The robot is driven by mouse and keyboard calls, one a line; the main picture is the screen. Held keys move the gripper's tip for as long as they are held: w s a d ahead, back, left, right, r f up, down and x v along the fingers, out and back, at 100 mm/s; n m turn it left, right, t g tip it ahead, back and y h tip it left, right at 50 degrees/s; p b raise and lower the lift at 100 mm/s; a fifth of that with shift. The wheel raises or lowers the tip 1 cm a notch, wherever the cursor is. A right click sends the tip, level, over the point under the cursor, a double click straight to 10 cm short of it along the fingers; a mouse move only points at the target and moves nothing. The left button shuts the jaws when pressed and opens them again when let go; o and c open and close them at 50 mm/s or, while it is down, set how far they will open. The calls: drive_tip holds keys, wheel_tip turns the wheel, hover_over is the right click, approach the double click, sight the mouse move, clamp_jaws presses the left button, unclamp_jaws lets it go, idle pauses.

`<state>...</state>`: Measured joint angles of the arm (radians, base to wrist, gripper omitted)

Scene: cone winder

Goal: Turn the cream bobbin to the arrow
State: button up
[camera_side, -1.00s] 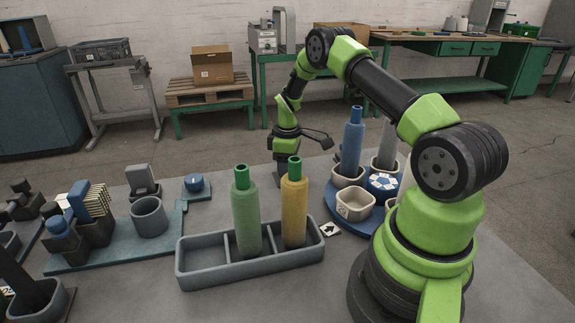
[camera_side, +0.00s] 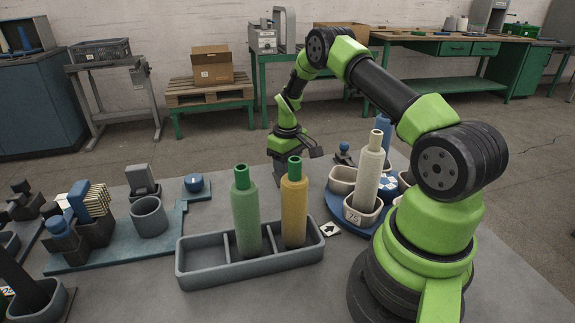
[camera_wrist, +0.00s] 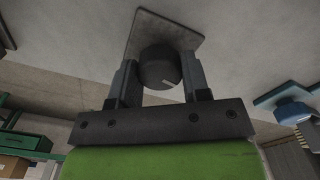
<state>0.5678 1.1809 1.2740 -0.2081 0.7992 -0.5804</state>
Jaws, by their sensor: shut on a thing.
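The cream bobbin (camera_side: 370,176) stands upright in a cup (camera_side: 360,215) with a "75" label, at the front of the blue turntable (camera_side: 343,213). The white arrow card (camera_side: 329,229) lies on the table just left of and in front of that cup, its arrow pointing toward the turntable. In the wrist view, my gripper (camera_wrist: 160,88) is shut on a round black knob (camera_wrist: 158,62) with a pale mark, above a grey plate (camera_wrist: 182,35). In the side view the fingers are hard to make out below my green wrist, left of the turntable.
Green (camera_side: 246,210) and yellow (camera_side: 294,205) bobbins stand in a grey tray (camera_side: 228,273) at front. Bare table lies before the tray.

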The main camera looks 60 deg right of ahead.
drive_tip(key=shift+m, duration=0.6)
drive_tip(key=o, duration=0.9)
drive_tip(key=shift+o, duration=0.2)
wheel_tip(320, 180, up, 10)
